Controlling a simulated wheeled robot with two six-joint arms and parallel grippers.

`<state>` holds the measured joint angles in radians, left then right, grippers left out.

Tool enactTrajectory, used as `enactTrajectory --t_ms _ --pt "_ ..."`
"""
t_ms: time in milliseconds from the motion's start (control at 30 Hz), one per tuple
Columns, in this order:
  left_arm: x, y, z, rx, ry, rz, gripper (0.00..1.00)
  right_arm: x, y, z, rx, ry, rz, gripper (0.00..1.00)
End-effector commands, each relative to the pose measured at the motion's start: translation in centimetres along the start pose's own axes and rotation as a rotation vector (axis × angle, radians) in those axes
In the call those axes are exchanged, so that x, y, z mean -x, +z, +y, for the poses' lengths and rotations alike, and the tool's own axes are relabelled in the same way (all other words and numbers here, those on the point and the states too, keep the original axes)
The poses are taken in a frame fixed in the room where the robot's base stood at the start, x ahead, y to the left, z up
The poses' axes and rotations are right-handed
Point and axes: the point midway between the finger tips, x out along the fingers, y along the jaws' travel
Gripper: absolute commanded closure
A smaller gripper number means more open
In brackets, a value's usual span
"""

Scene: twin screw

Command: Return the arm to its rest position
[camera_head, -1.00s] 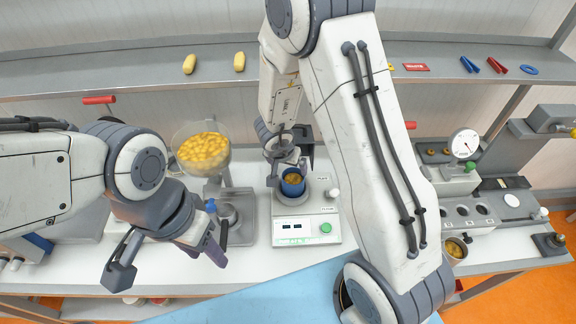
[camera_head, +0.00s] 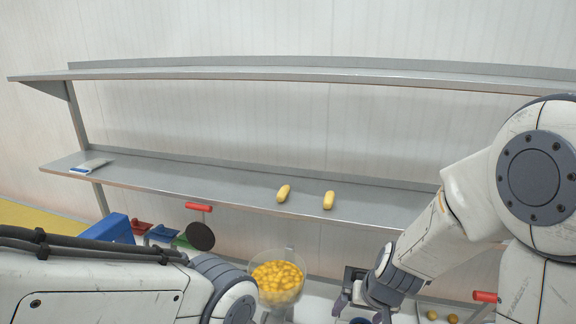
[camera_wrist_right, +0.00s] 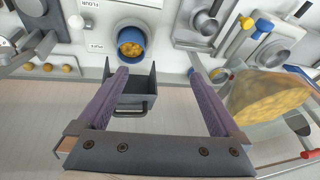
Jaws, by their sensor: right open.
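My right arm comes in from the right in the head view, and its gripper (camera_head: 364,300) is at the lower edge, partly cut off, right of the clear bowl (camera_head: 262,292) of yellow pieces. In the right wrist view the right gripper (camera_wrist_right: 158,76) has its two purple fingers wide apart, with nothing held. A blue cup (camera_wrist_right: 147,45) with yellow-brown contents stands beyond the fingertips. My left arm shows at lower left in the head view; its gripper is outside the frame.
Two grey wall shelves (camera_head: 240,192) cross the head view; two yellow objects (camera_head: 283,193) lie on the lower one. A dark grey handled container (camera_wrist_right: 130,100) appears between the fingers in the wrist view, apparently farther away. The bowl (camera_wrist_right: 262,112) shows at right there.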

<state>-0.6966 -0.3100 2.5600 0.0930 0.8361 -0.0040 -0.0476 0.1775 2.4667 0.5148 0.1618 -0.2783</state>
Motion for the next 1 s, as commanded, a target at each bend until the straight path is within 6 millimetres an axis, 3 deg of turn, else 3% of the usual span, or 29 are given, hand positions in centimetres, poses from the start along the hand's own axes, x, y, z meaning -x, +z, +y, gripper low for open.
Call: enactTrajectory --t_ms 200,367,400,667,900,1000 --pt "0.0 0.0 0.0 0.000 0.000 0.000 0.50 2.9 3.1 2.3 0.118 0.051 -0.072 0.00" --pt "-0.5 0.0 0.0 0.000 0.000 0.001 0.50 4.0 5.1 4.2 0.191 0.111 -0.116 0.00" --pt "-2.0 0.1 -0.1 0.000 0.000 0.001 0.50 2.8 5.9 3.2 0.222 0.095 -0.124 0.00" --pt "-7.4 0.4 -0.5 0.002 0.000 -0.001 0.50 0.1 11.0 -1.3 0.402 0.032 -0.194 0.00" --pt "-14.0 0.8 -1.0 0.004 0.000 0.000 0.50 -2.6 18.7 -4.8 0.636 -0.039 -0.287 0.00" --pt "-15.7 0.8 -1.1 0.004 0.000 0.000 0.50 -2.8 21.2 -5.5 0.713 -0.059 -0.320 0.00"
